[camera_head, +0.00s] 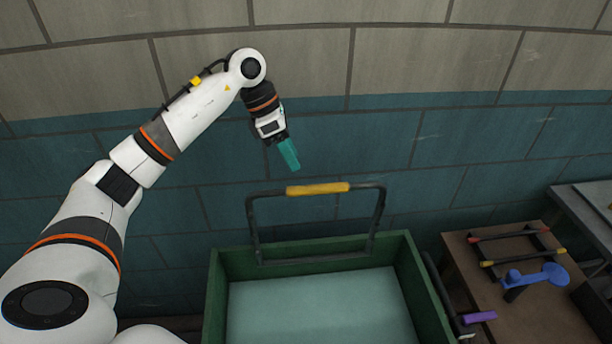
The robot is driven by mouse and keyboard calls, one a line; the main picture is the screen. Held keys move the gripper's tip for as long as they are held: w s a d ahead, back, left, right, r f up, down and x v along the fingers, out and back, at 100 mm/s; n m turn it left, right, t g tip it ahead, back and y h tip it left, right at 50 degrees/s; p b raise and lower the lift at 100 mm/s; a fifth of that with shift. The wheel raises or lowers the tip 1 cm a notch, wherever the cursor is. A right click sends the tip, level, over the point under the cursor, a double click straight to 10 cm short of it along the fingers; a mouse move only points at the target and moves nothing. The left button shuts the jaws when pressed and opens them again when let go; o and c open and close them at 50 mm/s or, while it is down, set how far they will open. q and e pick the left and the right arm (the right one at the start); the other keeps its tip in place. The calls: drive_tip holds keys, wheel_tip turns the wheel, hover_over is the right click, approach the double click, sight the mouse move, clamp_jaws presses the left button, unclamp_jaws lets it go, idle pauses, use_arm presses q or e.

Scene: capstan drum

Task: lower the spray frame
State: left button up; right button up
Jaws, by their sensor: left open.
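A dark U-shaped frame with a yellow grip (318,189), likely the spray frame, stands raised at the back edge of a green bin (217,290). My left gripper (290,155) has teal fingers and hangs above and a little left of the yellow grip, apart from it. It points down and is open, with nothing seen in it. My right gripper is not in view.
The green bin has a pale, flat inside. A purple-handled lever (479,317) is at its right side. A brown table (540,318) at the right bears a blue part (540,277) and dark rods with coloured ends. A tiled wall (400,130) stands behind.

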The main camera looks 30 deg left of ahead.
sight(308, 186)
use_arm(q)
drive_tip(key=p+x, duration=0.1)
drive_tip(key=x, duration=0.6)
drive_tip(key=shift+w+d+f+p, duration=0.1)
drive_tip(key=shift+d+f+p, duration=0.05)
drive_tip(key=shift+f+p, duration=0.15)
drive_tip(key=shift+d+f, duration=0.25)
drive_tip(key=shift+f, duration=0.2)
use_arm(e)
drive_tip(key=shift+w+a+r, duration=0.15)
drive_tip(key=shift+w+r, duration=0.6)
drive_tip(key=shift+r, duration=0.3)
use_arm(q)
drive_tip(key=shift+c, duration=1.1)
clamp_jaws()
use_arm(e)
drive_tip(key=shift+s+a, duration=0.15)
